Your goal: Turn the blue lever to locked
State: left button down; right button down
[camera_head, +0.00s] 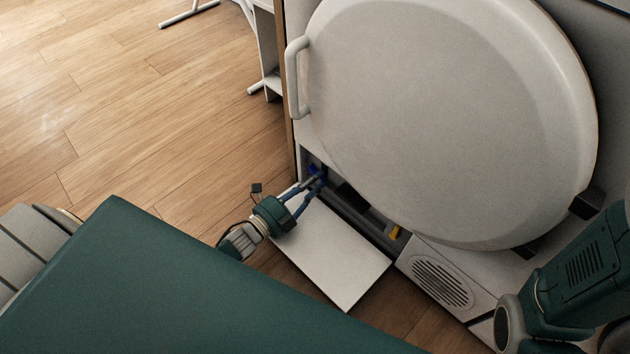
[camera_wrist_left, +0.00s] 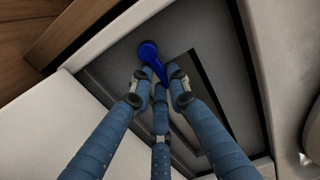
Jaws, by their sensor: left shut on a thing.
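The blue lever (camera_head: 313,169) sits in a low recess under the large round door. In the left wrist view the blue lever (camera_wrist_left: 148,51) has a round hub on a grey panel, and its arm slants down to the right between my fingers. My left gripper (camera_head: 317,180) reaches into the recess from the front left. Its blue fingers are closed around the lever arm, as the left wrist view of the gripper (camera_wrist_left: 160,84) shows. The fingers partly hide the lever's end. My right gripper is out of view; only part of my right arm shows.
A white flap (camera_head: 335,260) lies folded down in front of the recess. A yellow part (camera_head: 394,232) sits farther right in the recess. The round door (camera_head: 450,110) with its handle (camera_head: 296,78) is above. A round grille (camera_head: 440,282) is to the right. Floor at left is clear.

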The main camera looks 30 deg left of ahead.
pick_arm(q)
jog(key=shift+f, duration=0.1)
jog(key=c, duration=1.9)
grip_release()
jog(key=shift+c, duration=0.2)
jog(key=v, duration=1.2)
